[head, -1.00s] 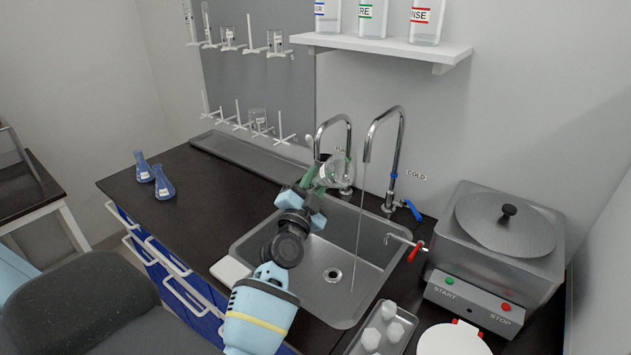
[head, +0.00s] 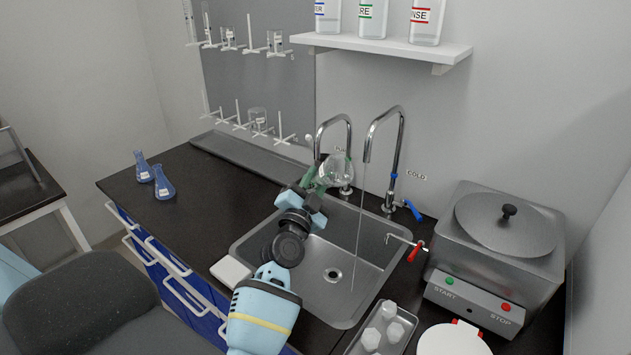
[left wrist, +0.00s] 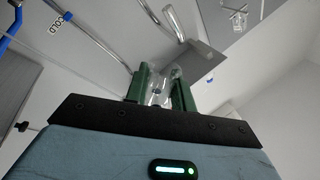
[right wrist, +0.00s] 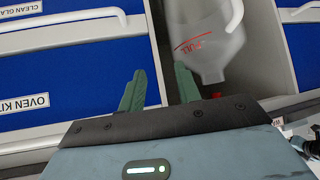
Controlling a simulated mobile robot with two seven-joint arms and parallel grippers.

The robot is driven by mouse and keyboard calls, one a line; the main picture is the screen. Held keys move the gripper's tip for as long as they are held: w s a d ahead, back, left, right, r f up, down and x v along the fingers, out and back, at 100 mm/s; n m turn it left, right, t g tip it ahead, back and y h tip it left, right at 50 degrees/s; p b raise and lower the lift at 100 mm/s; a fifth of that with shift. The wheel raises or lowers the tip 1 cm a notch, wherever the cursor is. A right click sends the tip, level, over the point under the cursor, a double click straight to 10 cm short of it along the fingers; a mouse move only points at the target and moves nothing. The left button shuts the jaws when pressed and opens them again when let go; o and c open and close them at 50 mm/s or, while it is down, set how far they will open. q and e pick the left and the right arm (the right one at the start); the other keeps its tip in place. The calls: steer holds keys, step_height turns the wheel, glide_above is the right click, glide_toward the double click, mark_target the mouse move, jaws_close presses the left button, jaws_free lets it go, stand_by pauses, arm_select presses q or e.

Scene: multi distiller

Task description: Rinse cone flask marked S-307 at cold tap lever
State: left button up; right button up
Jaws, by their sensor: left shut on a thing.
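My left gripper (head: 318,180) is shut on a clear glass flask (head: 336,170) and holds it over the back of the sink, left of the running water. The flask also shows between the green fingers in the left wrist view (left wrist: 160,88); it is tilted, and I cannot read its label. The cold tap (head: 398,140) pours a thin stream (head: 360,225) into the sink, apart from the flask. Its blue cold tap lever (head: 412,209) is right of the tap base. My right gripper (right wrist: 160,85) is open and empty in front of the cabinet.
The steel sink (head: 290,235) has a second tap (head: 335,125) behind the flask. Two blue flasks (head: 163,183) stand on the left counter. A steel bath (head: 500,235) and a tray with small white pieces (head: 371,338) are at right. The right wrist view shows a carboy (right wrist: 205,45) and blue drawers (right wrist: 60,60).

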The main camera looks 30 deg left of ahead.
stand_by(0.4)
arm_select(q)
steer(key=m+b, duration=0.1)
steer(key=m, duration=0.1)
steer(key=m+h, duration=0.1)
steer(key=m, duration=0.1)
steer(key=m+t+h+b, duration=0.1)
steer(key=m, duration=0.1)
steer(key=shift+a+f+b, duration=0.1)
steer(key=shift+f+b, duration=0.25)
steer(key=shift+r+m+h, duration=0.15)
steer(key=shift+m+h, duration=0.25)
steer(key=shift+h, duration=0.2)
steer(key=shift+r+m, duration=0.25)
steer(key=shift+m, duration=0.05)
arm_select(e)
steer(key=s+f+g, duration=0.1)
steer(key=s+f, duration=0.3)
steer(key=f, duration=0.1)
steer(key=shift+s, duration=0.2)
